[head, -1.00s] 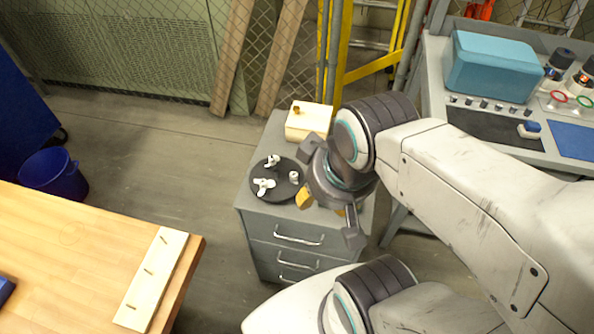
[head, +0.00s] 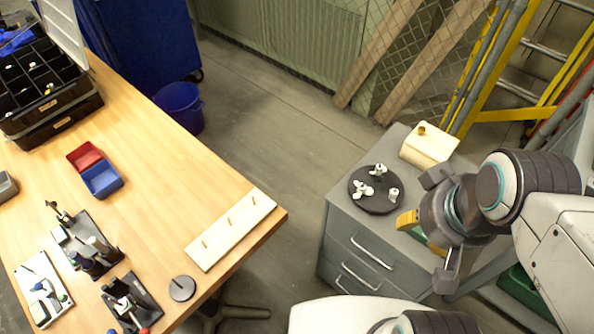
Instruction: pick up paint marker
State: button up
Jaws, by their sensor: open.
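I cannot pick out a paint marker for sure in the head view. Small upright dark and white items stand on a black holder (head: 84,246) and a white board (head: 43,289) on the wooden workbench (head: 215,165) at the lower left. They are too small to tell apart. My gripper (head: 425,232) is open and appears empty. It is at the right, in front of the grey drawer cabinet in the picture, far from the workbench, and hides part of the cabinet top.
A black organizer (head: 55,113), red bin (head: 85,157), blue bin (head: 102,180) and pegged board (head: 231,229) are on the workbench. The grey cabinet (head: 345,245) carries a black disc (head: 377,204) and a cream block (head: 428,146). Floor between bench and cabinet is open.

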aim_at(95, 243)
jog(key=j+u, duration=0.1)
jog(key=u, duration=0.35)
jog(key=j+u, duration=0.1)
jog(key=u, duration=0.8)
jog(key=i+j+u, duration=0.1)
jog(key=u, duration=0.4)
jog(key=i+u, duration=0.1)
jog(key=u, duration=0.35)
